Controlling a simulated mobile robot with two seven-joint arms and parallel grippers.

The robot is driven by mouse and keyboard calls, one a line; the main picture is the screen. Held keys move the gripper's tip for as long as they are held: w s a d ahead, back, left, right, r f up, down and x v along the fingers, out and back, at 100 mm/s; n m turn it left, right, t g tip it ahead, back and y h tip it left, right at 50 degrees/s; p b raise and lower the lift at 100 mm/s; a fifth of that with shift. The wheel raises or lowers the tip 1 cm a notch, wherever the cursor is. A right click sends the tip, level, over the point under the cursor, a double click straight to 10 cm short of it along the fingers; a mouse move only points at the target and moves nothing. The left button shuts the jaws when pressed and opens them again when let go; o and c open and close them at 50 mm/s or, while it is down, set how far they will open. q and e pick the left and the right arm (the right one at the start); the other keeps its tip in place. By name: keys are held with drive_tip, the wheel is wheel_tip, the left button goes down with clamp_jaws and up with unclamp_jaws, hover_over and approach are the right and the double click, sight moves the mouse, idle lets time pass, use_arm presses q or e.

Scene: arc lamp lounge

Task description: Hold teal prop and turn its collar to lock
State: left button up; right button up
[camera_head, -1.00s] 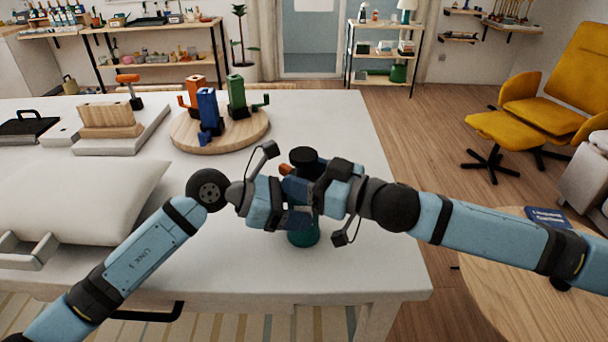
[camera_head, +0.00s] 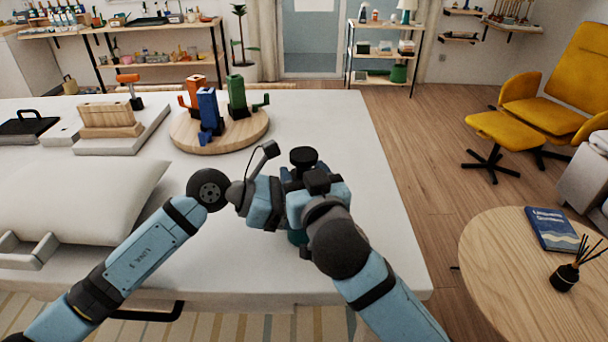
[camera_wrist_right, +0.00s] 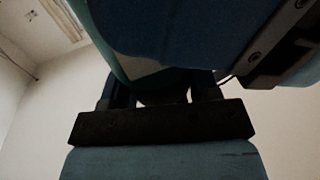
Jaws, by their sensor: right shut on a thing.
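The teal prop (camera_head: 297,237) stands upright at the table's front right, mostly covered by my grippers. Its black round top (camera_head: 303,156) sticks up above them, and a little teal body shows below. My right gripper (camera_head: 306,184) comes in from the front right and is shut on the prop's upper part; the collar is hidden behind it. My left gripper (camera_head: 284,206) is at the prop's left side, lower down, with its fingertips hidden behind the right wrist. In the right wrist view, a dark blue and teal mass (camera_wrist_right: 170,35) fills the top, too close to tell apart.
A round wooden board (camera_head: 240,140) with orange, blue and green devices stands farther back on the white table (camera_head: 330,115). A white cushion (camera_head: 80,195) lies to the left. A round wooden side table (camera_head: 495,270) with a book (camera_head: 552,229) is at the right.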

drive_tip(key=shift+m+h, duration=0.3)
drive_tip(key=shift+h, duration=0.1)
drive_tip(key=o, duration=0.9)
drive_tip(key=shift+y, duration=0.4)
